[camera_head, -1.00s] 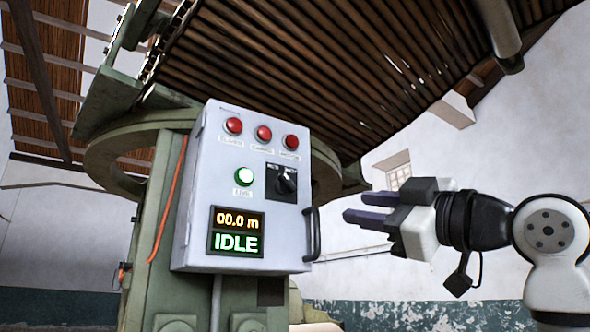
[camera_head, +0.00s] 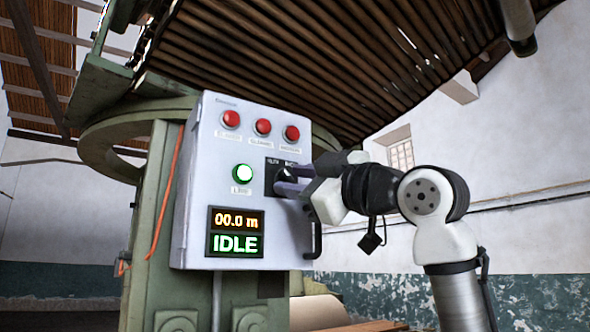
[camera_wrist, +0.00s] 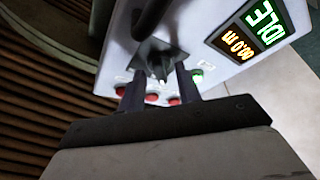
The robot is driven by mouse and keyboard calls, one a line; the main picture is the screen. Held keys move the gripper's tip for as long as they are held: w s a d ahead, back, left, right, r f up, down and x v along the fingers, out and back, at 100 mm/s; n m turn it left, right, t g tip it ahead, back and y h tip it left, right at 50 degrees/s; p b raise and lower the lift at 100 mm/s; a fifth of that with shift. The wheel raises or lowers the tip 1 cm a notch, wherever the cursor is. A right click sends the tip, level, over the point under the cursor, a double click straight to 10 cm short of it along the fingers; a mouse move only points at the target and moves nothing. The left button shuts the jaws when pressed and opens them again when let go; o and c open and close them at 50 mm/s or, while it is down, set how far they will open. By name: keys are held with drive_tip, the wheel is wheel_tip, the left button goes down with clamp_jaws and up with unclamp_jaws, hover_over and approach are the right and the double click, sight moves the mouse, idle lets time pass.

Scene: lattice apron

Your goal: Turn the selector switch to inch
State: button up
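The selector switch (camera_head: 281,180) is a black knob on a dark square plate on the front of a light grey control box (camera_head: 200,230). In the head view my gripper (camera_head: 285,181) is at the knob, and its fingers partly hide the knob and plate. The wrist view shows the knob (camera_wrist: 158,62) with a pale mark, between and just beyond the two dark fingertips (camera_wrist: 158,78). The fingers are apart, and I see a gap beside the knob. The plate's labels are too small and partly covered to read surely.
Three red buttons (camera_head: 262,127) sit above the switch. A lit green button (camera_head: 242,173) is to its left. The display (camera_head: 235,231) reads 00.0 m and IDLE. A dark handle (camera_head: 315,240) stands out at the box's right edge, just below my gripper.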

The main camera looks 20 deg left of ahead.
drive_tip(key=shift+w+a+r, duration=0.1)
drive_tip(key=shift+w+a, duration=0.05)
drive_tip(key=shift+a, duration=0.2)
drive_tip(key=shift+c, duration=0.3)
drive_tip(key=c, duration=0.6)
